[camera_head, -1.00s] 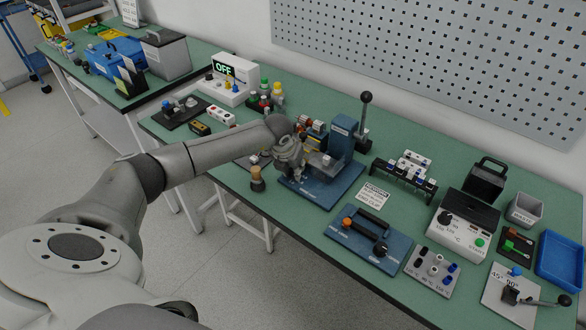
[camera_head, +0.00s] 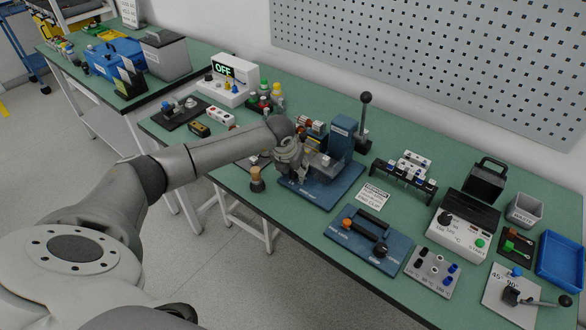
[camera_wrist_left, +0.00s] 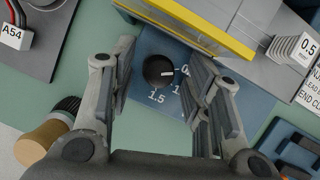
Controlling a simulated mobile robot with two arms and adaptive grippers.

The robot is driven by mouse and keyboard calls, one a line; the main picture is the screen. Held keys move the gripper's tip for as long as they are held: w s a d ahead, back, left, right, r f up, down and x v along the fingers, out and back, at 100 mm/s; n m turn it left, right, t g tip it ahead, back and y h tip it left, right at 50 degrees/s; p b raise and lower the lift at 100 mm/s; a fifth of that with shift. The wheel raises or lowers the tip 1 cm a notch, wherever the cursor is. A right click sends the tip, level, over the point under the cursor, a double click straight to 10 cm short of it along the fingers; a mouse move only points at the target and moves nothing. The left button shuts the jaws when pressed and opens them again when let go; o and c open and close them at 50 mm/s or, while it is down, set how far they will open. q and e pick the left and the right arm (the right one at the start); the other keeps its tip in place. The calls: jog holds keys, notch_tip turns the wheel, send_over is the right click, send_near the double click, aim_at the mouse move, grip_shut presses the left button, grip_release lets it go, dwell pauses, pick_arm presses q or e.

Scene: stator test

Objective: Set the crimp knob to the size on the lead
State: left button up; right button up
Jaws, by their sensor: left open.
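The blue crimp press (camera_head: 343,142) stands on its blue base plate (camera_head: 335,190) on the green bench. In the left wrist view the black crimp knob (camera_wrist_left: 158,71) sits on the base, its white pointer mark toward the right, toward a partly hidden number starting with 0. The number 1.5 is printed below it, with another partly hidden number beside it. My left gripper (camera_wrist_left: 162,80) is open, with its fingers on either side of the knob; contact cannot be told. It also shows over the press base in the head view (camera_head: 293,176).
A yellow-edged press part (camera_wrist_left: 190,25) lies close beyond the knob. A wooden-handled brush (camera_head: 257,180) stands left of the base; it also shows in the wrist view (camera_wrist_left: 45,138). A white instruction card (camera_head: 373,195) and a blue fixture (camera_head: 362,240) lie to the right.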

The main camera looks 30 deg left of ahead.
pick_arm(q)
jog(key=shift+a+m, duration=0.1)
jog(key=shift+m, duration=0.6)
jog(key=m+h, duration=0.1)
jog(key=m, duration=0.1)
jog(key=shift+m+h, duration=0.3)
jog(key=shift+m, duration=0.1)
jog(key=s+r+n+y+p, duration=0.1)
jog(key=s+r+n+p, duration=0.1)
jog(key=r, duration=0.9)
jog(key=shift+s+d+n, duration=0.45)
jog(key=shift+s+n, duration=0.35)
jog(key=shift+s, duration=0.45)
